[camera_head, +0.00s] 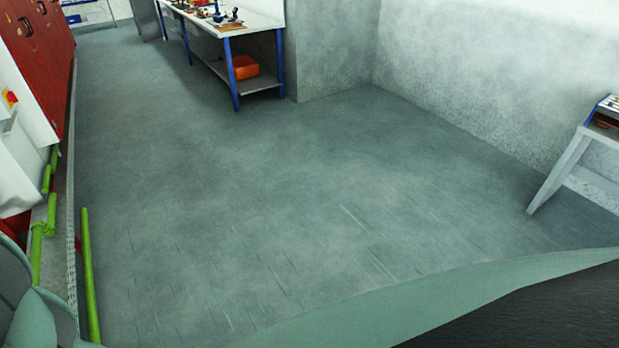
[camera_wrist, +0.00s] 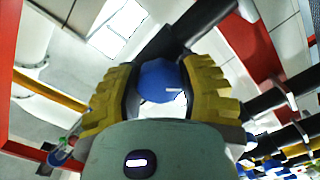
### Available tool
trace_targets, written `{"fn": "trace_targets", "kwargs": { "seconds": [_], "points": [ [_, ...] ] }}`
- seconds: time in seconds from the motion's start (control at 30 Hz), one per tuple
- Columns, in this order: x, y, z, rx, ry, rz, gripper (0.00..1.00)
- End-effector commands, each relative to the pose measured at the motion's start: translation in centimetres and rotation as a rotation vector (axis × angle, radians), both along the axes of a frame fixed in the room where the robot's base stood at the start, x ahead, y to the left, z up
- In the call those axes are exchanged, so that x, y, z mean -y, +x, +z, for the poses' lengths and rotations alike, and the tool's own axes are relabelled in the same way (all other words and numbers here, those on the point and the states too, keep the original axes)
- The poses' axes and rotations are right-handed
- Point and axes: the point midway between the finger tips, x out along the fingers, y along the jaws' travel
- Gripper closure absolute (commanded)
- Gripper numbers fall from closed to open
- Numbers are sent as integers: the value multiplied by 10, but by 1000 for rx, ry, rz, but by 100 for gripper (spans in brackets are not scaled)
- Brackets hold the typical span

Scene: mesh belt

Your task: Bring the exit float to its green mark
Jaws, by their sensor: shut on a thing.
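In the wrist view my gripper (camera_wrist: 162,92) has its two yellow ribbed fingers closed on the left and right sides of a round blue knob (camera_wrist: 160,80). A dark bar shows behind and above the knob; I cannot tell whether they join. Whether this knob belongs to the exit float is not clear from the picture. I cannot make out the green mark in either view. The head view does not show the gripper or the knob.
In the head view, red cabinets (camera_head: 42,45) and green pipes (camera_head: 90,275) line the left side. A blue-legged bench (camera_head: 262,22) with an orange bin (camera_head: 245,67) stands at the back. Another table (camera_head: 560,170) is at right. The grey floor (camera_head: 260,190) between is clear.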

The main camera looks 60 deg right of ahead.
Motion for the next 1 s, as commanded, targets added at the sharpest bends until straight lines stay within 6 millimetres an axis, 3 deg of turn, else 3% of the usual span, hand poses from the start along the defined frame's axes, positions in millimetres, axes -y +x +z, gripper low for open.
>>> {"fn": "trace_targets", "kwargs": {
  "seconds": [0.2,0.23,0.53,0.83,1.0],
  "points": [
    [0,0,-2,-7,-3,-2,96],
    [0,0,-2,-6,-3,-2,57],
    [0,0,-1,-5,-1,0,26],
    [1,-1,-1,-5,-1,0,26],
    [15,-5,-2,-5,-3,-3,26]
  ]
}}
